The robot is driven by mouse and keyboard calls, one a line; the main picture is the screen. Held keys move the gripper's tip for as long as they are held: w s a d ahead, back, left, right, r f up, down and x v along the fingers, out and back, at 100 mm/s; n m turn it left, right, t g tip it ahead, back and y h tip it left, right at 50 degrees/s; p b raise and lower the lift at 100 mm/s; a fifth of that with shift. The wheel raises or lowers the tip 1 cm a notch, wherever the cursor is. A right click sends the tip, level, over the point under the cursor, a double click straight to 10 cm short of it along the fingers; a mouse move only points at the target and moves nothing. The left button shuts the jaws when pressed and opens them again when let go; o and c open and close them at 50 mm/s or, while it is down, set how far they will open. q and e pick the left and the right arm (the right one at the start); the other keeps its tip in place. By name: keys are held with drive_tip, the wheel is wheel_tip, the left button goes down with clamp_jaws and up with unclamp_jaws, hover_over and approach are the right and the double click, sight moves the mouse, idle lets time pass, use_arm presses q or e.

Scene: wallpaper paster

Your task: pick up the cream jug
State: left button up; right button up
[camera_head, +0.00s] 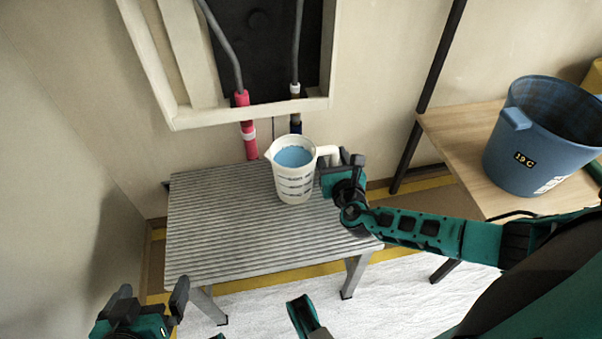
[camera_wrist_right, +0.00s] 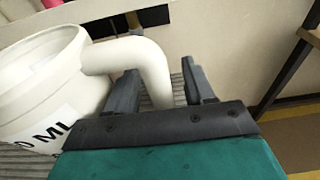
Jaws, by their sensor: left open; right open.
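The cream jug (camera_head: 294,184) stands upright on a grey slatted platform (camera_head: 215,225), with dark markings on its side and blue liquid inside. Its handle points right, toward my right gripper (camera_head: 343,168). In the right wrist view the jug (camera_wrist_right: 35,85) fills the left side. Its handle (camera_wrist_right: 150,60) comes down between the two fingers of my open right gripper (camera_wrist_right: 160,82); I cannot tell whether either finger touches it. My left gripper (camera_head: 152,295) is open and empty at the lower left, in front of the platform and well away from the jug.
A blue bucket (camera_head: 530,165) stands on a wooden table (camera_head: 450,135) at the right. Behind the platform, a wall recess with a cream frame (camera_head: 250,116) holds pipes, one with a red section (camera_head: 244,115). The platform's left part is clear.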

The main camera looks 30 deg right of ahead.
drive_tip(key=shift+w, duration=0.3)
drive_tip(key=shift+c, duration=0.4)
clamp_jaws()
idle(0.7)
drive_tip(key=shift+r, duration=0.1)
